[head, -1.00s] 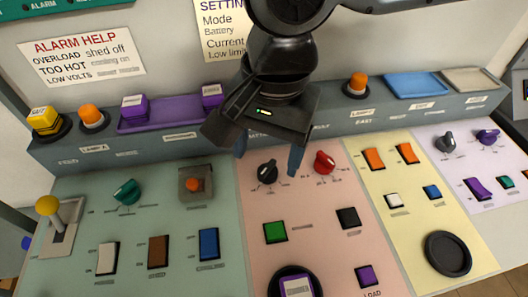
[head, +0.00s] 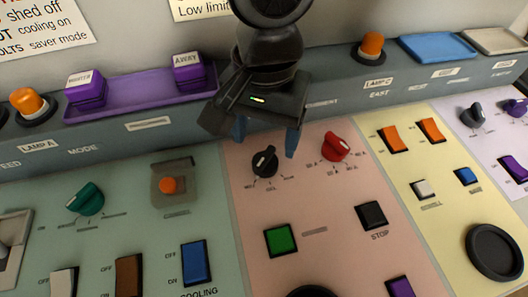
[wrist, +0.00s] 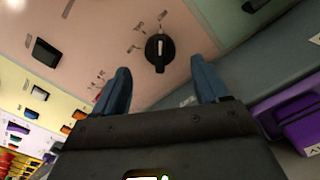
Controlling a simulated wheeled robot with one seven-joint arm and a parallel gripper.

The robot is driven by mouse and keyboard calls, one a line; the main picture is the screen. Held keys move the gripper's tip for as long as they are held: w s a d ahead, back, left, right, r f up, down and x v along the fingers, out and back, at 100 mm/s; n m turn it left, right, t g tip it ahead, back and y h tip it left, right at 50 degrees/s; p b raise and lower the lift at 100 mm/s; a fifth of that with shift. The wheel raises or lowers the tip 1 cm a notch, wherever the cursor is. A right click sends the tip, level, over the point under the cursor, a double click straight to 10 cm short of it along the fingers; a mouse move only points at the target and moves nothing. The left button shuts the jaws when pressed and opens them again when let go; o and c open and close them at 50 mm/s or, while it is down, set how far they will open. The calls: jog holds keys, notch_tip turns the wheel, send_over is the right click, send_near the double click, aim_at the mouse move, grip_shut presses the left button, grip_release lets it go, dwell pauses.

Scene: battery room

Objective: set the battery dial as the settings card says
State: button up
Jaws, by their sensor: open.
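A black dial (head: 265,162) with a pale pointer line stands on the pink panel, and its scale labels are too small to read. The wrist view shows this dial (wrist: 159,49) just beyond and between my fingertips. My gripper (head: 265,141) is open and empty, with its blue fingers pointing down close behind the dial, apart from it as far as I can tell. A red dial (head: 336,146) sits to the right. The settings card (head: 203,9) is mostly cut off at the top edge; only "Low limit" reads clearly.
A green button (head: 280,239) and a black STOP button (head: 371,215) lie in front of the dials. A teal dial (head: 86,199) and a guarded orange button (head: 168,185) are on the left panel. A ledge with a purple tray (head: 135,97) runs behind.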

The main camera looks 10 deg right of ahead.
aim_at(265, 156)
notch_tip(265, 156, down, 6)
jog(key=shift+r, duration=0.1)
dwell(0.4)
jog(key=c, duration=1.1)
